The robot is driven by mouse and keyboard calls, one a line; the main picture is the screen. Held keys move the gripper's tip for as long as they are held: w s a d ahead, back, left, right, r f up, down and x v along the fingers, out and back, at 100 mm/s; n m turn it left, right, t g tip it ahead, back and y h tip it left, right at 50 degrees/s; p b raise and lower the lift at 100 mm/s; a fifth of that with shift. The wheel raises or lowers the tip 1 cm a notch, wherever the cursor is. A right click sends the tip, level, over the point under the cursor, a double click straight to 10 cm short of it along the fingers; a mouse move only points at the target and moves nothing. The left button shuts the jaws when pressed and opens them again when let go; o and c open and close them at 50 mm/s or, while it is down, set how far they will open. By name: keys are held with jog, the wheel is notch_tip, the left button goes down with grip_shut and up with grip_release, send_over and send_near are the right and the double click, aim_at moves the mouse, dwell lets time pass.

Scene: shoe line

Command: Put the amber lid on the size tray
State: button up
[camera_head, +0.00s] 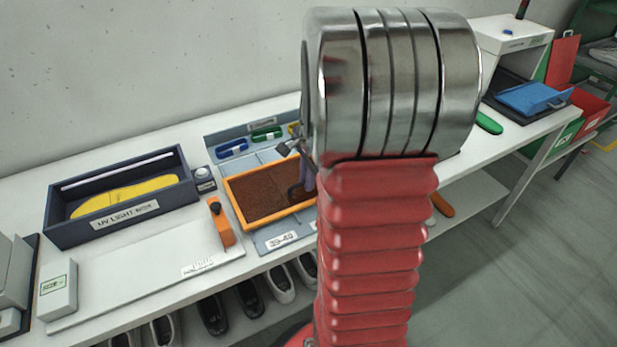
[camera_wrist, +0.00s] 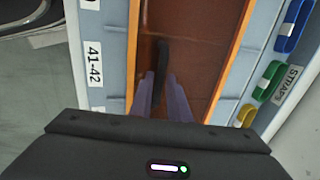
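The amber lid (camera_head: 262,198) is a brown panel with an orange rim and a dark upright handle (camera_wrist: 161,62). It lies over the middle of the blue-grey size tray (camera_head: 272,237); I cannot tell whether it is fully seated. The tray's label reads 39-40 in the head view, and 41-42 (camera_wrist: 93,64) shows in the wrist view. My arm hides the lid's right end and the tray's right part in the head view.
Blue and green straps (camera_head: 266,135) lie at the tray's back edge. A dark box (camera_head: 70,238) with a yellow insole stands at left. An orange-handled tool (camera_head: 221,225) is left of the tray. A white board (camera_head: 140,285) lies in front. A scanner box (camera_head: 512,40) stands far right.

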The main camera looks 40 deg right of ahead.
jog(key=o, duration=0.4)
jog(key=shift+c, duration=0.2)
jog(key=d+v, duration=0.1)
jog(key=v, duration=1.2)
jog(key=shift+s+a+r, duration=0.15)
jog(key=shift+a+r, duration=0.2)
jog(key=shift+a, duration=0.1)
